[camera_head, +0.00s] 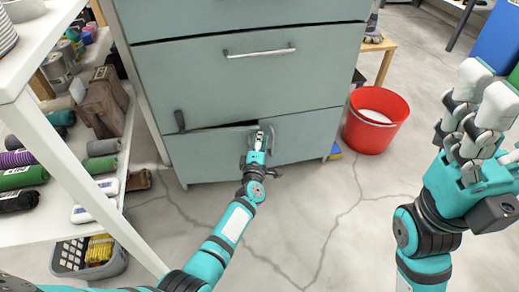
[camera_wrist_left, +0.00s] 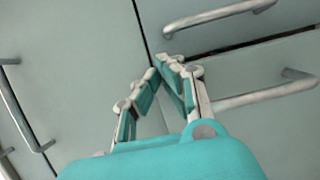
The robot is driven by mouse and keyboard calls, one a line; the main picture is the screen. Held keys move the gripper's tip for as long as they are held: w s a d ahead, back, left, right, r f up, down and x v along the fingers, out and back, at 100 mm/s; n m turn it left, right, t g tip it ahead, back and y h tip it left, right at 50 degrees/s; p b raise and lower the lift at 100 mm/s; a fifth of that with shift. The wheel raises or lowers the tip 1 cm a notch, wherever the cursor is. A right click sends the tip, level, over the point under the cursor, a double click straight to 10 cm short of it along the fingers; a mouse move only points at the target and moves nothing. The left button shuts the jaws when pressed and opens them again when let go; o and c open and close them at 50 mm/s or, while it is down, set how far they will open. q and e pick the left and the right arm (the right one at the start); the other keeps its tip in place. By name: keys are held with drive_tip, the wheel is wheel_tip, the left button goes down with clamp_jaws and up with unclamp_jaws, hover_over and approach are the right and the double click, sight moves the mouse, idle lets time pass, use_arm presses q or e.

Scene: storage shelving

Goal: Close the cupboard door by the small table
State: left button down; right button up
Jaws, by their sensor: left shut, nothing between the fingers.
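The grey-green cupboard (camera_head: 225,75) stands in the middle of the head view. My left gripper (camera_head: 260,138) is shut and empty, close against the lower front; contact is unclear. In the left wrist view its fingers (camera_wrist_left: 159,75) come together before a seam between panels (camera_wrist_left: 80,90). My right gripper (camera_head: 480,105) is raised at the right, away from the cupboard.
A small wooden table (camera_head: 386,47) stands behind the cupboard's right side. A red bucket (camera_head: 376,119) sits on the floor beside the cupboard. A white shelf (camera_head: 70,165) with cans and rolls is at the left, with a grey basket (camera_head: 112,263) below. Floor in front is clear.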

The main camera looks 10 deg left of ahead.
use_arm(q)
drive_tip(key=shift+w+a, duration=0.1)
drive_tip(key=shift+w, duration=0.45)
